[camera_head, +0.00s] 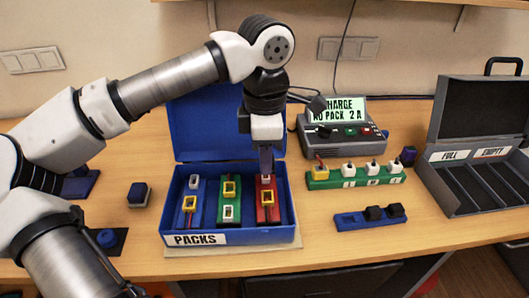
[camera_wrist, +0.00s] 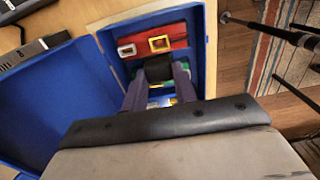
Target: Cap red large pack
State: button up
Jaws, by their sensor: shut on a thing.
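The red pack (camera_head: 274,212) lies at the right of the open blue box. It has a yellow-rimmed connector and a white-rimmed connector, both also visible in the wrist view, where the red pack (camera_wrist: 178,30) lies just beyond the fingertips. My gripper (camera_head: 266,172) points down over the right part of the box, above the red pack's far end. In the wrist view my gripper (camera_wrist: 159,72) is shut on a small black cap (camera_wrist: 158,67). The cap is hidden in the head view. I cannot tell whether it touches anything below.
The blue box (camera_head: 195,239) also holds green and blue packs. A blue rack (camera_head: 350,222) with two black caps stands right of it. Behind that are a green connector strip (camera_head: 320,181) and the charger (camera_head: 312,142). An open grey case (camera_head: 452,205) stands far right.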

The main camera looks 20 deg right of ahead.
jog(key=shift+f, duration=0.15)
jog(key=shift+f+b, duration=2.5)
jog(key=shift+f, duration=0.3)
jog(key=shift+f+b, duration=1.3)
jog(key=shift+b, duration=0.15)
jog(key=o, duration=1)
jog(key=shift+r, duration=0.1)
notch_tip(320, 180, up, 14)
jog(key=shift+f, duration=0.2)
